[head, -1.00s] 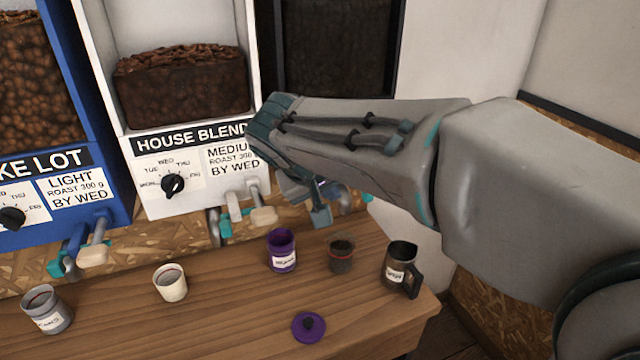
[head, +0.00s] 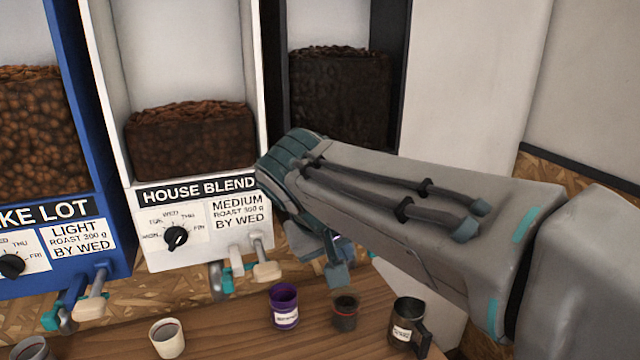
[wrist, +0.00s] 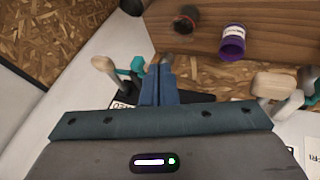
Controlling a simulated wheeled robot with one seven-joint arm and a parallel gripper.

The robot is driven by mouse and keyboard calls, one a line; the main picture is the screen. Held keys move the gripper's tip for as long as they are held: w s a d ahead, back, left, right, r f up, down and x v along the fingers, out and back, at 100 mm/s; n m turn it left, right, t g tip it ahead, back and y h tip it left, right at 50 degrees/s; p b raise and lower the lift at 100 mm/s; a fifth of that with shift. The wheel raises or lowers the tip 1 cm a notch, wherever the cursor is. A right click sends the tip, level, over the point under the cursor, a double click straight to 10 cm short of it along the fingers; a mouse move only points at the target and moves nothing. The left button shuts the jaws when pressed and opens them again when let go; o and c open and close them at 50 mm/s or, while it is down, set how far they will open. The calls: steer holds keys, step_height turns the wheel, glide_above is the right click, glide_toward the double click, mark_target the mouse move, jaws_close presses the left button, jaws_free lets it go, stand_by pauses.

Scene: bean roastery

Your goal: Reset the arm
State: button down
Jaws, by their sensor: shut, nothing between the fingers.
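My arm reaches in from the right in the head view, and my gripper (head: 336,272) hangs at its end in front of the dispensers, to the right of the House Blend one. In the wrist view my gripper (wrist: 160,75) shows its two blue-grey fingers close together, with nothing between them. The fingers are in the air, apart from the counter and the cups. The arm hides part of the dark dispenser (head: 340,95) at the back.
The white House Blend dispenser (head: 205,205) and a blue one (head: 75,235) stand to the left. On the wooden counter (head: 235,330) are a cream cup (head: 167,340), a purple canister (head: 284,308), a dark jar (head: 344,314) and a dark mug (head: 408,325). White wall is at right.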

steer(key=s+d+f+m+g+y, duration=0.2)
steer(key=s+d+f+y, duration=0.1)
steer(key=s+d+f, duration=0.8)
step_height(320, 180, down, 4)
steer(key=shift+s+r+m+g+y, duration=0.2)
steer(key=shift+s+m+g+y, duration=0.1)
steer(key=shift+s, duration=0.2)
